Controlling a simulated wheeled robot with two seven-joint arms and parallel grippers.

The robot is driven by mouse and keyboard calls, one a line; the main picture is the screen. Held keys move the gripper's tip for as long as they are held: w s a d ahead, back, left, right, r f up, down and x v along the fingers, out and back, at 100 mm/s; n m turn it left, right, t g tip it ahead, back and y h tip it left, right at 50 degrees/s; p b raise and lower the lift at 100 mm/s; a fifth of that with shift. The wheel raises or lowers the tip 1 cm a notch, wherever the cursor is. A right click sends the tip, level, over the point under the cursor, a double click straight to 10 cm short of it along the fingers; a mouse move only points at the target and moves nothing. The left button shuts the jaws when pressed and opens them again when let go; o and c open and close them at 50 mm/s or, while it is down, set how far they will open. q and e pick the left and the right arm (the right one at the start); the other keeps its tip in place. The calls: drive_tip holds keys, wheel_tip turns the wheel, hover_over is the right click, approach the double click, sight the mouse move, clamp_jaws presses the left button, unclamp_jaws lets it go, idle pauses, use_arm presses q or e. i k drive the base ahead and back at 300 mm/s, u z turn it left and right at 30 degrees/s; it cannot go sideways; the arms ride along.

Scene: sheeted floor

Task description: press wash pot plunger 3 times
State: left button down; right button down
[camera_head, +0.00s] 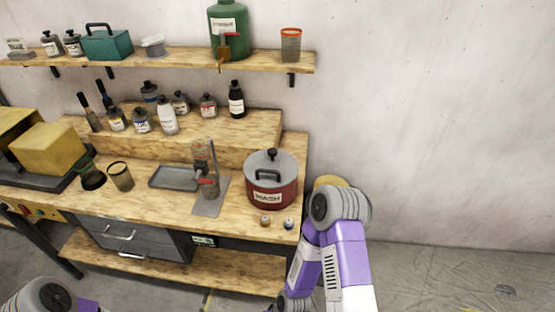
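The wash pot (286,193) is a dark red round pot with a white label reading WASH and a grey lid (259,162). It stands upright at the right end of the wooden bench. On the lid are a black handle (267,175) and a small black knob (272,153) behind it, which looks like the plunger. Both of my grippers are out of view. Only a joint of my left arm shows at the bottom left. My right arm is bent at the lower middle, its elbow just right of the pot and apart from it.
The bench (150,206) also holds a metal stand (209,198), a grey tray (174,178), cups and two small knobs in front of the pot. Bottles stand on a raised ledge (230,140). A wall shelf (180,57) runs above. The floor at right is clear.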

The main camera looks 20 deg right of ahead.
sight(272, 151)
drive_tip(key=k, duration=0.3)
drive_tip(key=u, duration=1.15)
drive_tip(key=i, duration=1.1)
drive_tip(key=z, duration=1.75)
